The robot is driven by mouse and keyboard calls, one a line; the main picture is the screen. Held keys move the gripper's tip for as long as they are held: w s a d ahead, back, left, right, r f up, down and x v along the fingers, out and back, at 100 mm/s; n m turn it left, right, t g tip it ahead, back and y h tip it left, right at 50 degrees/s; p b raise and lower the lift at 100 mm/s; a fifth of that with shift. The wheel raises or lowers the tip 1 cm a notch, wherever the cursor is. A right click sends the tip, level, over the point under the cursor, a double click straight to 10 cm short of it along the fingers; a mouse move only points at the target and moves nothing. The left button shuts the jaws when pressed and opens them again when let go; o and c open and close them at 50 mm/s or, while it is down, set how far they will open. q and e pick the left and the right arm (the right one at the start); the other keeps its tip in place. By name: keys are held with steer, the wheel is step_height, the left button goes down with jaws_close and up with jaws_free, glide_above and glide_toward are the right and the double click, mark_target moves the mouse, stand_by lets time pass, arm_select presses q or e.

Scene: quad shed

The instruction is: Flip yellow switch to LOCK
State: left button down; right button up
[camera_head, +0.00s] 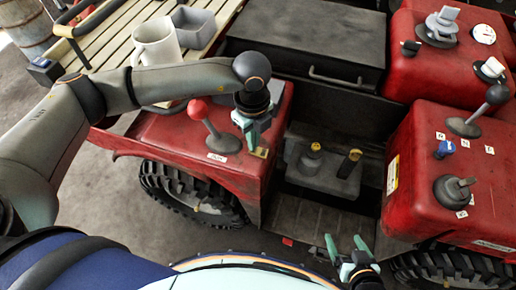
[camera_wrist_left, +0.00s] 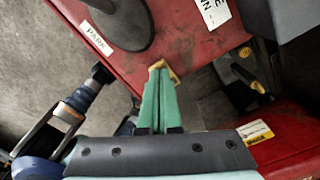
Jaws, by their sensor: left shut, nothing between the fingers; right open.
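A small yellow piece (camera_head: 261,153), which looks like the yellow switch, sits on the corner of the left red fender. In the left wrist view the yellow piece (camera_wrist_left: 174,70) shows at the tips of my left gripper (camera_wrist_left: 159,78), partly hidden by them. My left gripper (camera_head: 251,138) is shut and empty, its fingers pointing down at that corner; I cannot tell whether they touch the switch. The switch's position and any LOCK marking are not readable. My right gripper (camera_head: 345,248) is open and empty, low in the head view, away from the switch.
A red-knobbed lever (camera_head: 210,128) with a PARK label (camera_wrist_left: 95,38) stands left of the gripper. A grey block with yellow-topped knobs (camera_head: 320,172) is to the right. A mug (camera_head: 156,42) and grey bin (camera_head: 194,27) sit on the slatted rack. The right red fender (camera_head: 410,200) carries several controls.

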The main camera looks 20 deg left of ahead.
arm_select(q)
steer(key=shift+f+b, duration=0.4)
steer(key=shift+f, duration=0.15)
steer(key=shift+r, duration=0.1)
steer(key=shift+r+p, duration=2.5)
steer(key=shift+r, duration=0.95)
steer(key=shift+s+f, duration=0.1)
